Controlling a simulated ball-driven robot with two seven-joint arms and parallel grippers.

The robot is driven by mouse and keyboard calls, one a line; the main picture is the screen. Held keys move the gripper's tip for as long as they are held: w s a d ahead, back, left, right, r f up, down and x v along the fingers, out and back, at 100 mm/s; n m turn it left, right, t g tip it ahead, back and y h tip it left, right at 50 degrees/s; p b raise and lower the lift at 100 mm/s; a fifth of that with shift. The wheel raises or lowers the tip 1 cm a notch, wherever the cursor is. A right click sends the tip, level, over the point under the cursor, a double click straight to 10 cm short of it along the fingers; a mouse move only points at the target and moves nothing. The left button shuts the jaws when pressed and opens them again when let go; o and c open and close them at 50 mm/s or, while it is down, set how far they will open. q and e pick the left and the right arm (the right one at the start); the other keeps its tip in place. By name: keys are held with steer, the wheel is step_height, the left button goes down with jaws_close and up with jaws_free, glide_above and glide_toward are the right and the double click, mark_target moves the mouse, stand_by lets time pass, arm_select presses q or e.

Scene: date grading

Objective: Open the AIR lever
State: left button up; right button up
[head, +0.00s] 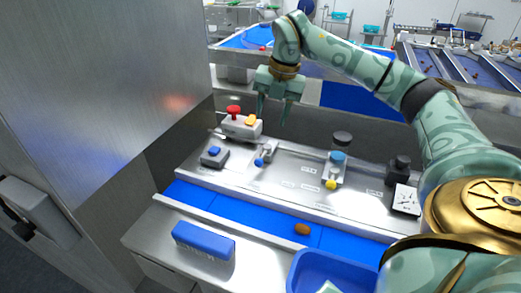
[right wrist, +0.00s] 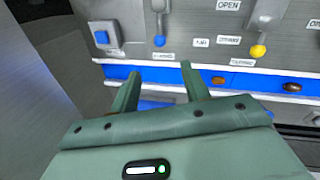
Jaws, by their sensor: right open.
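A lever with a blue tip (head: 259,162) stands on the sloping steel panel (head: 290,185); its handle points down toward the belt. It also shows in the right wrist view (right wrist: 159,40). A second lever with a yellow tip (head: 331,184) stands to its right. The small plates beside them are hard to read; one between the levers (right wrist: 202,42) may say AIR. My right gripper (head: 272,116) is open and empty, raised above the panel's back edge, apart from both levers. Its two fingers (right wrist: 160,72) also show in the right wrist view. My left gripper is out of view.
A box with red and yellow buttons (head: 240,125) and a blue button box (head: 214,156) stand left. A brown date (head: 302,230) lies on the blue belt (head: 240,213). In front are a blue block (head: 203,240) and a blue tray (head: 293,275). A steel cabinet (head: 100,100) bounds the left.

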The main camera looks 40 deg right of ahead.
mark_target(260, 159)
steer(key=f, duration=0.5)
steer(key=w+a+f, duration=0.1)
steer(key=f, duration=0.4)
steer(key=w+a+f+p, duration=0.1)
steer(key=f, duration=0.4)
steer(key=shift+w, duration=0.15)
steer(key=shift+c, duration=0.3)
jaws_close()
